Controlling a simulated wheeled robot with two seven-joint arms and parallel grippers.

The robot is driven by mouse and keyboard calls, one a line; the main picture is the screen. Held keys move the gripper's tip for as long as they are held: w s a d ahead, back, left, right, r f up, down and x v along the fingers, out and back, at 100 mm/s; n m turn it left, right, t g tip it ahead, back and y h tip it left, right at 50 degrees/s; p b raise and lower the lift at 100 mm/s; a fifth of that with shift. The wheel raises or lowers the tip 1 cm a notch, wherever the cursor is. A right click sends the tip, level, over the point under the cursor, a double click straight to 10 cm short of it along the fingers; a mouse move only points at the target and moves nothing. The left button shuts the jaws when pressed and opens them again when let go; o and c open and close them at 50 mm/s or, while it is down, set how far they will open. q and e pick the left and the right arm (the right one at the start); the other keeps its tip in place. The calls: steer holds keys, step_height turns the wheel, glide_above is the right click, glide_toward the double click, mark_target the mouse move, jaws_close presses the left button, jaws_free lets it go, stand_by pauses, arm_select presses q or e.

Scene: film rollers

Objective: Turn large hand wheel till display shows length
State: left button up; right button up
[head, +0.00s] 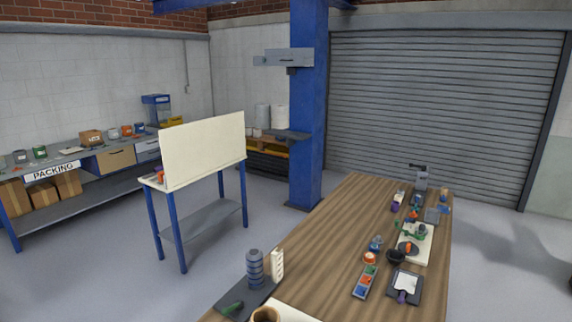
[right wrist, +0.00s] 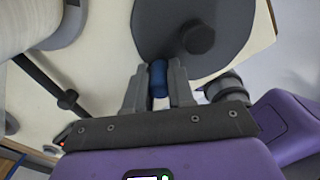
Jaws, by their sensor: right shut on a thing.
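The large hand wheel (right wrist: 160,33) is a dark grey disc with a raised round hub, at the top of the right wrist view and cut off by the frame's edge. A short blue cylinder (right wrist: 158,78), apparently its handle, sits at the wheel's lower edge. My right gripper (right wrist: 158,88) is shut on this blue handle, with one grey finger on each side. The wheel lies against a cream panel (right wrist: 115,40). I cannot make out the length display in either view. No gripper shows in the head view, and my left gripper is out of sight.
In the right wrist view, a pale roll (right wrist: 25,22) and a dark rod (right wrist: 42,78) lie left of the gripper. The head view shows a cluttered wooden table (head: 325,240), a cream board on a blue-legged stand (head: 203,150), a blue pillar (head: 307,110) and a packing bench (head: 110,185).

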steer(key=shift+s+f+b, duration=0.1)
steer(key=shift+s+b, duration=0.25)
steer(key=shift+s, duration=0.85)
steer(key=shift+s+d, duration=0.15)
steer(key=shift+s, duration=0.25)
steer(key=shift+s+d, duration=0.2)
steer(key=shift+s, duration=0.35)
steer(key=o, duration=0.7)
steer(key=shift+w, duration=0.15)
steer(key=o, duration=0.9)
steer(key=shift+a, duration=0.1)
steer(key=shift+o, duration=0.2)
